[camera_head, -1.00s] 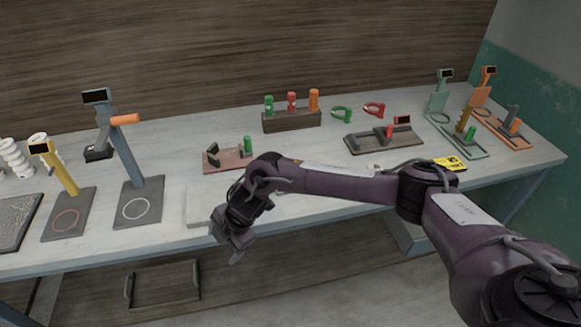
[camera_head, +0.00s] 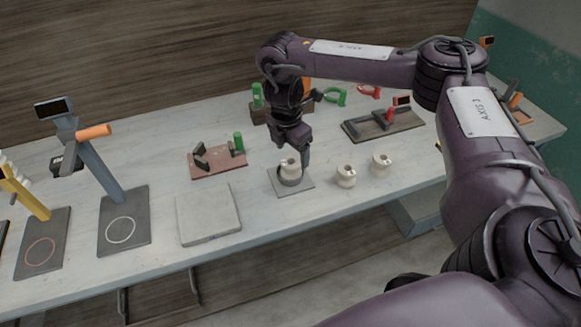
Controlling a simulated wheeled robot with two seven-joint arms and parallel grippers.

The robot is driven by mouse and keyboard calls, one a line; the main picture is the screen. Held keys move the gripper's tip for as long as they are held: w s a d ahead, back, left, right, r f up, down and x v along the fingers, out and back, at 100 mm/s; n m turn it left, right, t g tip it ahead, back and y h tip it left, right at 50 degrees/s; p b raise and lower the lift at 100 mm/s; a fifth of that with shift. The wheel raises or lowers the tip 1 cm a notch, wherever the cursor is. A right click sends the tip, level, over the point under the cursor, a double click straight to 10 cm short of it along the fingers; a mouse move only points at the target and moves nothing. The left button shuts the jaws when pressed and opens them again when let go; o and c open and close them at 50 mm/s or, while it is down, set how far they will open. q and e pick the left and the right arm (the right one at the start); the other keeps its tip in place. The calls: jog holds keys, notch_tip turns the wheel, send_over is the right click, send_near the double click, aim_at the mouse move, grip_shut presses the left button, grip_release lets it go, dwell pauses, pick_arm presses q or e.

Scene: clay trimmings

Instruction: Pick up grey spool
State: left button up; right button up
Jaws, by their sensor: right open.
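My right gripper (camera_head: 294,156) points down, with its jaws open over a small spool-like piece (camera_head: 290,171). This piece has a pale top and a darker grey ring around its lower part, and it stands upright on a small grey square plate (camera_head: 307,183). One finger hangs at its right side; I cannot tell whether it touches. The gripper partly hides the top. Two cream spools, one nearer (camera_head: 345,177) and one farther right (camera_head: 381,163), stand on the table just to the right. No clearly separate all-grey spool shows. My left gripper is out of view.
A pale square slab (camera_head: 208,215) lies left of the plate. A reddish board with clamps (camera_head: 217,161) and a dark fixture (camera_head: 383,123) stand behind. Grey (camera_head: 124,225) and yellow-posted stands are at left. My right arm covers the table's right side.

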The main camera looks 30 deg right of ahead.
aim_at(291, 161)
notch_tip(291, 161, down, 3)
jog(key=shift+a+f+b, duration=0.1)
jog(key=shift+b, duration=0.2)
jog(key=shift+w+d+f+p, duration=0.1)
jog(key=shift+f+p, duration=0.1)
jog(key=shift+f, duration=0.25)
jog(key=shift+w+d+f+p, duration=0.1)
jog(key=shift+f+p, duration=0.05)
jog(key=shift+f, duration=0.3)
jog(key=c, duration=0.6)
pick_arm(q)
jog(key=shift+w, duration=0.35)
pick_arm(e)
jog(key=c, duration=0.5)
jog(key=shift+r, duration=0.1)
